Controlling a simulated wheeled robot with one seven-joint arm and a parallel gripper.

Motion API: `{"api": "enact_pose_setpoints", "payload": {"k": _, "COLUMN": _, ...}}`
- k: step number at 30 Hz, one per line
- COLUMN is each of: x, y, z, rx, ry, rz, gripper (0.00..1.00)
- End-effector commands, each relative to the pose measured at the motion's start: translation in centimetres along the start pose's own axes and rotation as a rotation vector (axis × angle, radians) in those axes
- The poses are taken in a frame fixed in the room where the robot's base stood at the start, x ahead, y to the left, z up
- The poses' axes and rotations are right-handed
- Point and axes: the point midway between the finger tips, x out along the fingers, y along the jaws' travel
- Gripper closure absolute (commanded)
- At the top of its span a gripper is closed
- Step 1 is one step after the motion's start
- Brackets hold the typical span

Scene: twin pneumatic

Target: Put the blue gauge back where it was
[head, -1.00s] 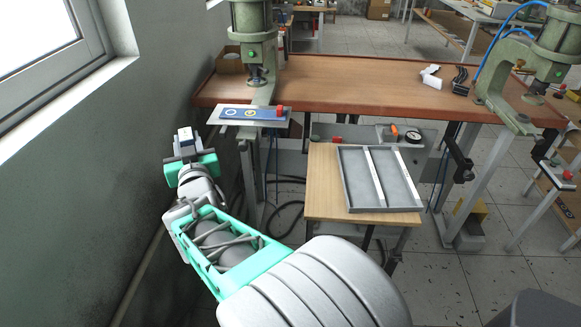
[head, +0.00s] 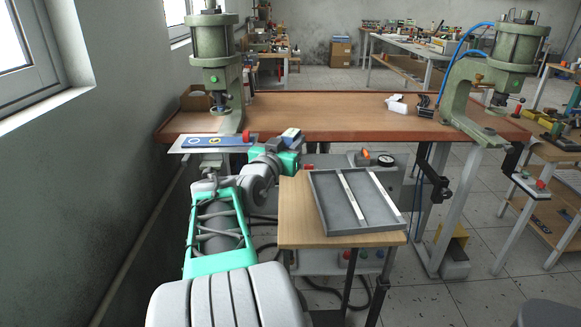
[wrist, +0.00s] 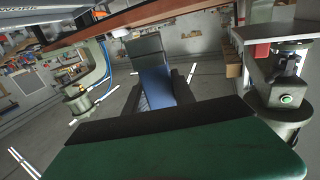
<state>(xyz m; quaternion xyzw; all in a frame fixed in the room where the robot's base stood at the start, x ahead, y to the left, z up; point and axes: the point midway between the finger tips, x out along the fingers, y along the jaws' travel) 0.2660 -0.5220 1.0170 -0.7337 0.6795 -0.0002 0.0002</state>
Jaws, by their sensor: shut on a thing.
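The blue gauge (wrist: 155,88) is a blue block with a dark grey upper part in the wrist view, between the two dark fingers of my gripper (wrist: 158,98). In the head view it shows as a small blue and pale block (head: 292,135) at the tip of my gripper (head: 282,144). My gripper is shut on it and holds it up in front of the workbench, right of the left press's plate and above the back left of the small wooden table. My fingers hide part of the gauge.
A grey divided tray (head: 322,206) lies on the small wooden table (head: 296,222); its visible compartments look empty. The workbench (head: 320,120) carries a left press (head: 217,65) and a right press (head: 500,75). A plate with a blue panel (head: 205,141) juts out below the left press.

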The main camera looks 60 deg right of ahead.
Motion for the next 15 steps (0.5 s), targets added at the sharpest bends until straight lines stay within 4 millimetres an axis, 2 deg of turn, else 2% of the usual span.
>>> {"api": "enact_pose_setpoints", "payload": {"k": 1, "x": 1.0, "y": -0.3, "z": 1.5, "rx": -0.004, "ry": -0.003, "rz": 0.002, "gripper": 1.00}}
{"api": "enact_pose_setpoints", "payload": {"k": 3, "x": 2.2, "y": -0.8, "z": 3.1, "rx": -0.004, "ry": -0.002, "rz": 0.001, "gripper": 1.00}}
{"api": "enact_pose_setpoints", "payload": {"k": 6, "x": 3.5, "y": -1.3, "z": 4.6, "rx": -0.002, "ry": 0.000, "rz": 0.000, "gripper": 1.00}}
{"api": "enact_pose_setpoints", "payload": {"k": 11, "x": 4.6, "y": -1.8, "z": 5.9, "rx": 0.001, "ry": 0.003, "rz": -0.001, "gripper": 1.00}}
{"api": "enact_pose_setpoints", "payload": {"k": 15, "x": 4.6, "y": -1.9, "z": 8.4, "rx": -0.001, "ry": 0.000, "rz": -0.003, "gripper": 1.00}}
